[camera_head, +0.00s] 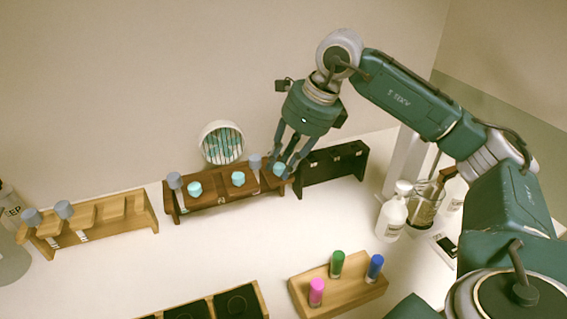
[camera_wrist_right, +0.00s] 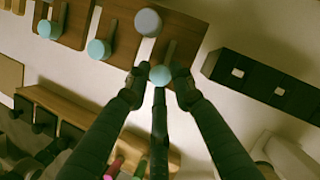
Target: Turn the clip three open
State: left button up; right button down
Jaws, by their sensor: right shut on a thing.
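A dark brown wooden rack (camera_head: 220,199) stands against the back wall. It carries a row of light-blue knobs: a left one (camera_head: 195,188), a middle one (camera_head: 238,178) and a right one (camera_head: 280,169). Which part is clip three is not marked. My right gripper (camera_head: 284,166) reaches down from above at the rack's right end. In the right wrist view its fingers (camera_wrist_right: 160,82) are shut around the right light-blue knob (camera_wrist_right: 160,75). A grey-blue knob (camera_wrist_right: 148,22) sits close beside it. My left gripper is not in view.
A black rack (camera_head: 335,168) stands close to the right. A light wood rack (camera_head: 95,222) with grey knobs is at the left. A small wooden stand (camera_head: 345,289) holds pink, green and blue vials. White bottles (camera_head: 392,214) stand at the right.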

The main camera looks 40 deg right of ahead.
jog(key=shift+w+r+m+t, duration=0.3)
jog(key=shift+r+m, duration=0.1)
jog(key=shift+m, duration=0.1)
jog(key=c, duration=1.7)
grip_release()
jog(key=shift+o, duration=0.8)
jog(key=shift+a+f, duration=0.1)
jog(key=shift+f, duration=0.1)
jog(key=v, duration=1.2)
jog(key=shift+w, duration=0.2)
